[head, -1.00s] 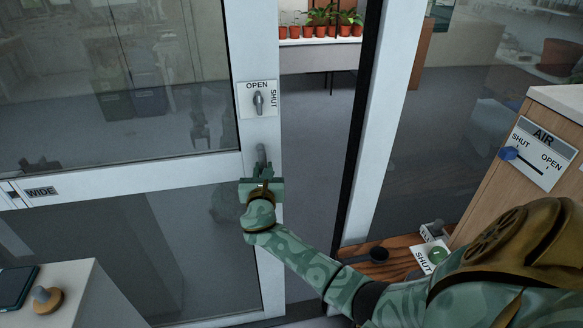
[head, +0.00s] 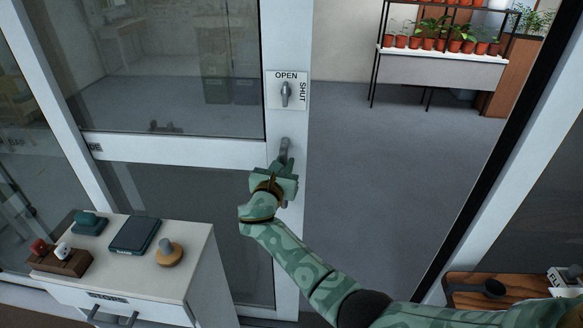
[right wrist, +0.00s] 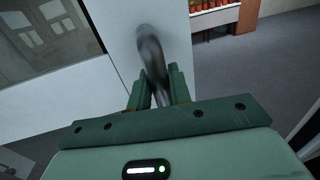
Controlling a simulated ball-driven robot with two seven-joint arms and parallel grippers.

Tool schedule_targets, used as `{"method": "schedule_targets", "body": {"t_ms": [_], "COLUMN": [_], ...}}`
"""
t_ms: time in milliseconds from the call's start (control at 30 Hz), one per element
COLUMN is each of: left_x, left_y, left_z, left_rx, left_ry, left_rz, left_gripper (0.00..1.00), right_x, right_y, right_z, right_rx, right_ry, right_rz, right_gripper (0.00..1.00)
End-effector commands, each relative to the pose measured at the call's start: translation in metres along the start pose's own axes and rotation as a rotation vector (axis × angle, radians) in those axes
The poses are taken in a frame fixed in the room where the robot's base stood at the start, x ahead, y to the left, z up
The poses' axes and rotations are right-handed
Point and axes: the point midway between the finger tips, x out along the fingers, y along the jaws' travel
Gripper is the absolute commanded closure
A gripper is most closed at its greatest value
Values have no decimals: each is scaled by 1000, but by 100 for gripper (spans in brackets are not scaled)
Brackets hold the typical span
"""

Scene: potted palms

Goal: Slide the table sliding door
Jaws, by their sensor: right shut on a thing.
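A white-framed glass sliding door (head: 200,148) stands partly open in the head view, with a wide gap on its right side. A grey vertical handle (head: 285,150) is on its right stile; it also shows in the right wrist view (right wrist: 150,52). My right gripper (head: 284,164) is shut on this handle, its green fingers (right wrist: 160,88) on either side of the bar. A latch knob (head: 286,93) on a plate marked OPEN and SHUT sits above the handle. My left gripper is not in view.
A white cabinet (head: 200,262) with a dark tablet (head: 134,236) and several knobbed items stands at lower left. A dark door jamb (head: 478,165) bounds the gap on the right. Beyond is open grey floor and a shelf with potted plants (head: 440,68). A wooden ledge (head: 520,285) lies at lower right.

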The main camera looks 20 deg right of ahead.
Motion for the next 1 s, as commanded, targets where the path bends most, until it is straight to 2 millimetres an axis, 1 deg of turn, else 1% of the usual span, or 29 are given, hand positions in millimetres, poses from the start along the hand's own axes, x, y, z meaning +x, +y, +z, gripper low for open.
{"method": "schedule_targets", "body": {"t_ms": [33, 167, 400, 567, 600, 633, 1000], "left_x": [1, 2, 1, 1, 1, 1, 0], "left_y": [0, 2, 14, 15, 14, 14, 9], "left_z": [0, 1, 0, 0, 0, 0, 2], "left_rx": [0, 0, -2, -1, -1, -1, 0], "left_ry": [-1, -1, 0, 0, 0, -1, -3], "left_rz": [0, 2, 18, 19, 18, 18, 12], "left_gripper": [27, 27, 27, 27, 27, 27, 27], "right_x": [4, 4, 3, 3, 3, 3, 4], "right_y": [-7, -6, -4, -2, -2, -2, -4], "right_z": [-3, -3, -2, -2, -2, -2, -2], "right_rx": [-13, -15, -13, -11, -11, -10, -11], "right_ry": [-1, -1, -1, -1, -1, -1, -1], "right_rz": [-20, -24, -20, -17, -16, -16, -15], "right_gripper": [100, 100, 100, 100, 69, 61, 61]}}
